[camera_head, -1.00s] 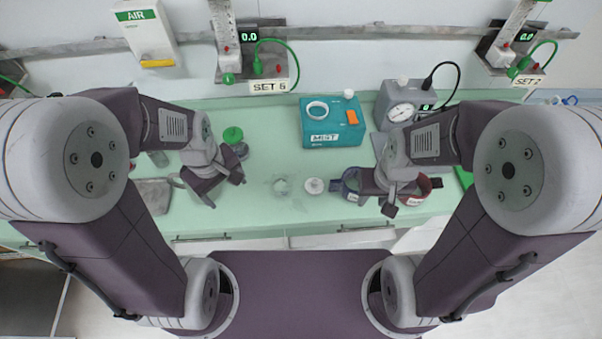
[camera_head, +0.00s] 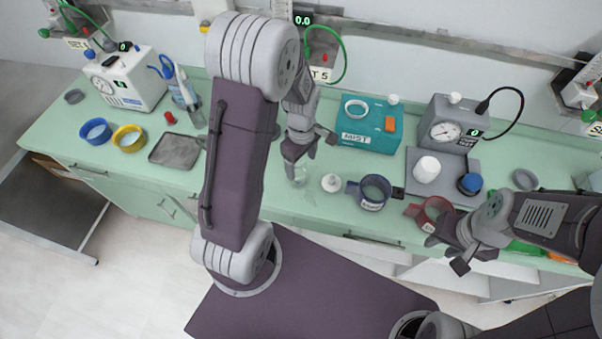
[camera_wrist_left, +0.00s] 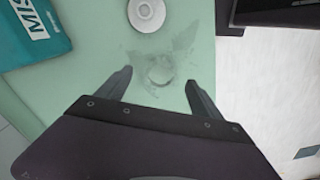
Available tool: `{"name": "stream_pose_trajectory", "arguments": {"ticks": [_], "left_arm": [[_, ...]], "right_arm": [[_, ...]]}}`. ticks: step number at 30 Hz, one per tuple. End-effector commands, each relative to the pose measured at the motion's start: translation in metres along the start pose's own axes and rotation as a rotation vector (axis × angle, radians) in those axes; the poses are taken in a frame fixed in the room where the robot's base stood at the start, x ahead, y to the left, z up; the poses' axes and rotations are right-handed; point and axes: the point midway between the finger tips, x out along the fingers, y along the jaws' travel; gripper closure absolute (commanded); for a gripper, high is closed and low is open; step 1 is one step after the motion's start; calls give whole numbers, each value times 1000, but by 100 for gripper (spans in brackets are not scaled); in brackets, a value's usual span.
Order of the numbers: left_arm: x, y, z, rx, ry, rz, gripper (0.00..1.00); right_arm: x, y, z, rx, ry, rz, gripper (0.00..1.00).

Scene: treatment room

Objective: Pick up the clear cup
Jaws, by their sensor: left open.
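The clear cup (camera_head: 299,176) stands on the green counter, faint and see-through, left of a small white round lid-like piece (camera_head: 331,183). My left gripper (camera_head: 306,151) is open and empty, just behind and above the cup in the head view. In the left wrist view the cup (camera_wrist_left: 158,74) shows between and slightly beyond the two spread fingertips (camera_wrist_left: 159,80); I cannot tell whether they touch it. My right gripper (camera_head: 447,253) has its fingers apart and looks empty, in front of the red ring-shaped cup.
A dark blue mug (camera_head: 373,191) and the red cup (camera_head: 430,213) stand right of the clear cup. The teal MIST box (camera_head: 368,139) is behind. The counter's front edge is close.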

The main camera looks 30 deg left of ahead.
Motion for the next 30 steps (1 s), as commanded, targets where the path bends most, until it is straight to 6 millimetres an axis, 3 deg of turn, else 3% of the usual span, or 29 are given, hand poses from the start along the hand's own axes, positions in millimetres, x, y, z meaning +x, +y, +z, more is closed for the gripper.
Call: {"name": "stream_pose_trajectory", "arguments": {"ticks": [9,16,17,24,30], "left_arm": [[48,-2,-5,0,-2,-4,24],[51,-1,-5,0,0,0,24],[51,-1,-5,0,0,0,30],[50,-1,-5,0,0,0,94],[50,-1,-5,0,0,0,94]], "right_arm": [[-4,0,0,0,0,0,64],[-4,0,0,0,0,0,64],[-4,0,0,0,0,0,64],[-4,0,0,0,0,0,64],[-4,0,0,0,0,0,64]]}}
